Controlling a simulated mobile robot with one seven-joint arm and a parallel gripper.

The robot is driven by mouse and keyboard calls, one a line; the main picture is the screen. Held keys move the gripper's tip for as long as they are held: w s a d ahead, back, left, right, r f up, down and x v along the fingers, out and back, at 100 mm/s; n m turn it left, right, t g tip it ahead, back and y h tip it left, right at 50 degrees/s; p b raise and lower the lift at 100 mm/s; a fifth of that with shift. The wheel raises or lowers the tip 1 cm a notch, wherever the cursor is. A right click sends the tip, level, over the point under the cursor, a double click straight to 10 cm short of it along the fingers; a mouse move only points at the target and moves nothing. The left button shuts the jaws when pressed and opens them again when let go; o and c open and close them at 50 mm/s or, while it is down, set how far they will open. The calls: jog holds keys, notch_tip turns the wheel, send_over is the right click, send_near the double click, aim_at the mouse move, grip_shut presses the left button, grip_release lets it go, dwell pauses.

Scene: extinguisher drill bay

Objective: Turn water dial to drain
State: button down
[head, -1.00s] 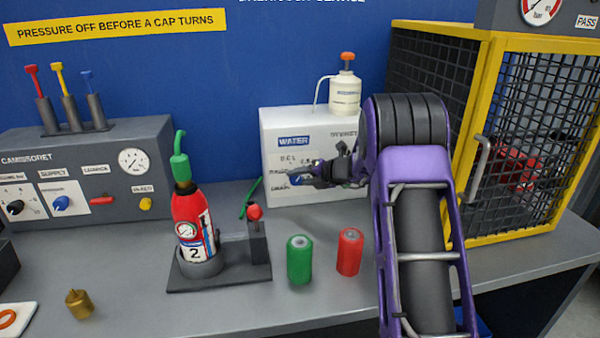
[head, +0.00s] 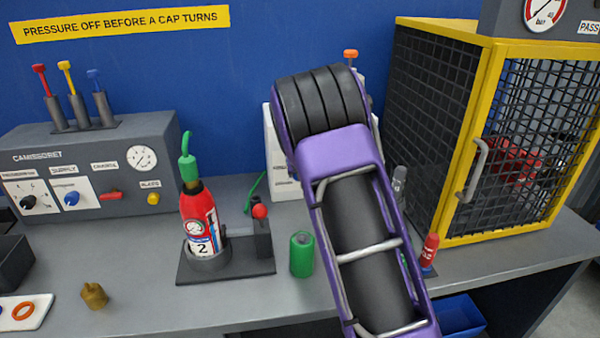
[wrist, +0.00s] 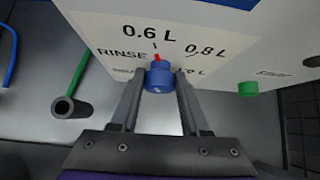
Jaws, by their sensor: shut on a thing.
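The blue water dial (wrist: 158,74) is on the white water box's front panel (wrist: 110,32) in the wrist view. Its red pointer points up, near the tick below "0.6 L". "RINSE" is to its left and "0.8 L" to its right; the lower labels are partly hidden, and I cannot read "drain". My gripper (wrist: 159,92) is shut on the dial, one finger on each side. In the head view, my arm hides the gripper and the dial; only the left part of the white water box (head: 279,165) shows clearly.
A green button-like knob (wrist: 248,88) is right of the dial. A red extinguisher (head: 200,217) stands in a holder left of my arm, with a green cylinder (head: 301,254) between. A yellow-framed mesh cage (head: 480,140) stands close on the right.

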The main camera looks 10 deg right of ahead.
jog(key=h, duration=0.1)
jog(key=f+n+h, duration=0.1)
jog(key=shift+s+a+h, duration=0.2)
jog(key=shift+a+h, duration=0.1)
jog(key=shift+n+h, duration=0.7)
jog(key=shift+h, duration=0.2)
jog(key=n+h+b, duration=0.1)
jog(key=h, duration=0.1)
jog(key=shift+f+t+h, duration=0.15)
jog(key=shift+t+h, duration=0.15)
jog(key=shift+t, duration=0.1)
jog(key=b, duration=0.2)
jog(key=n+h+b, duration=0.1)
jog(key=b, duration=0.2)
jog(key=shift+f+n+h, duration=0.25)
jog(key=shift+n+h, duration=0.05)
jog(key=shift+r+t+h+b, duration=0.1)
jog(key=shift+t+h+b, duration=0.25)
jog(key=shift+b, duration=0.45)
jog(key=shift+r+n+b, duration=0.2)
jog(key=shift+n+b, duration=0.2)
jog(key=shift+b, duration=0.25)
jog(key=shift+c, duration=1.9)
grip_release()
jog(key=shift+w, duration=0.1)
jog(key=shift+a+r, duration=0.15)
